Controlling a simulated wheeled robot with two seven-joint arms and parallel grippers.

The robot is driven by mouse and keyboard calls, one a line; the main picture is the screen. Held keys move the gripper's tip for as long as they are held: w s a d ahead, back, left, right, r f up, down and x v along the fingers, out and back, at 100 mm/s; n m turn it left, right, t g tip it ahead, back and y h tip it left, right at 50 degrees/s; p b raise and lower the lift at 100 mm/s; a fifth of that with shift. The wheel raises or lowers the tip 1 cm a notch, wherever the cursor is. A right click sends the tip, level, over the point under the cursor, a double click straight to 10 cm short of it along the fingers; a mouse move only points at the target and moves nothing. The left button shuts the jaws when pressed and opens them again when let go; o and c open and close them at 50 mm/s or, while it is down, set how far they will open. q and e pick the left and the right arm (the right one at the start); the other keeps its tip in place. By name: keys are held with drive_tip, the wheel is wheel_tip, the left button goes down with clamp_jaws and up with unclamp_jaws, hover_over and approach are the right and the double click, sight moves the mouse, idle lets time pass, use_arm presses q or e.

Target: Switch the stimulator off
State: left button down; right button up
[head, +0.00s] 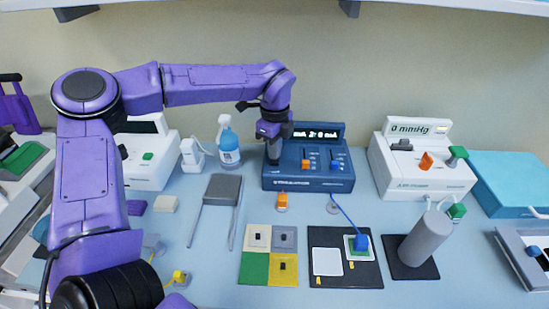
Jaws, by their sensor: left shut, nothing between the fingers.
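The stimulator (310,183) is a dark blue box on the table against the back wall, with a lit display (318,134) on top. The display's left end is hidden by my arm; "mA" and "0 mA" show. An orange slider (306,164) and a blue slider (336,165) sit on its front panel. My left gripper (273,160) is shut and empty, pointing down at the left part of the stimulator's front. It covers that part of the panel, and I cannot tell whether it touches it. My right gripper is not in view.
A white pressure unit (408,180) reading 0 mmHg stands to the right, with a teal box (510,178) beyond it. A spray bottle (228,145) stands to the left.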

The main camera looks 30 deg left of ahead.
use_arm(q)
drive_tip(key=shift+f+b, duration=0.9)
drive_tip(key=shift+f, duration=0.15)
idle(0.4)
drive_tip(key=shift+r, duration=0.15)
drive_tip(key=shift+w+r+p, duration=0.1)
drive_tip(key=shift+r+p, duration=2.25)
drive_tip(key=shift+r, duration=1.05)
